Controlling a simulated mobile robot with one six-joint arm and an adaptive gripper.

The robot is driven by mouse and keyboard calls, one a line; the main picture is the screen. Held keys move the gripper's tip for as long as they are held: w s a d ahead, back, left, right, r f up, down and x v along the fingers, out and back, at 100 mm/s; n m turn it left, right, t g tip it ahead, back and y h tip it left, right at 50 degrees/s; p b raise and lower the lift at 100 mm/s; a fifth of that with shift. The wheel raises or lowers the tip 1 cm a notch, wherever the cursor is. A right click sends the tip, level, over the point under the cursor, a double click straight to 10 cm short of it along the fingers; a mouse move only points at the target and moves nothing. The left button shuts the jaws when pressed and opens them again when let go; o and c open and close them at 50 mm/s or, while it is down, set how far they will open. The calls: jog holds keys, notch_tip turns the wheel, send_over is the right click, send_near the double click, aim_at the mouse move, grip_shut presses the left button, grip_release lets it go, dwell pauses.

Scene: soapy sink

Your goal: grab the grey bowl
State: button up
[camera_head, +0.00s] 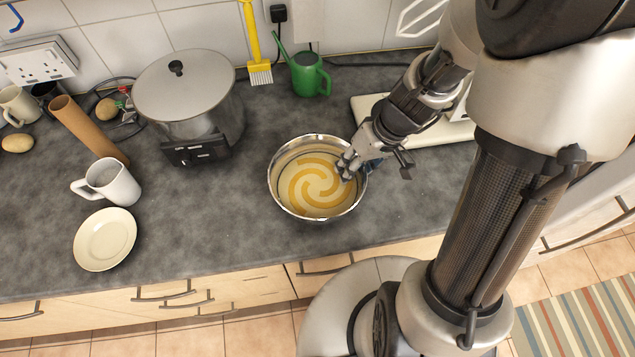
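The grey bowl (285,197) is a shiny metal bowl standing upright on the dark worktop, in the middle of the view. Inside it shows a pale yellow and orange swirl. My gripper (374,170) is at the bowl's right rim, coming from the upper right. Its fingers are spread apart: one reaches over the inside of the bowl, the other is outside to the right. The gripper hides part of the right rim. I cannot tell whether a finger touches the bowl.
A large lidded pot (190,95) stands behind left. A white mug (115,184), cream plate (105,240) and cardboard tube (88,130) are at left. A green watering can (308,76) is behind the bowl, and a pale board (440,133) is at right. The worktop left of the bowl is clear.

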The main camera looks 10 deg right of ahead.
grip_shut()
dwell(0.5)
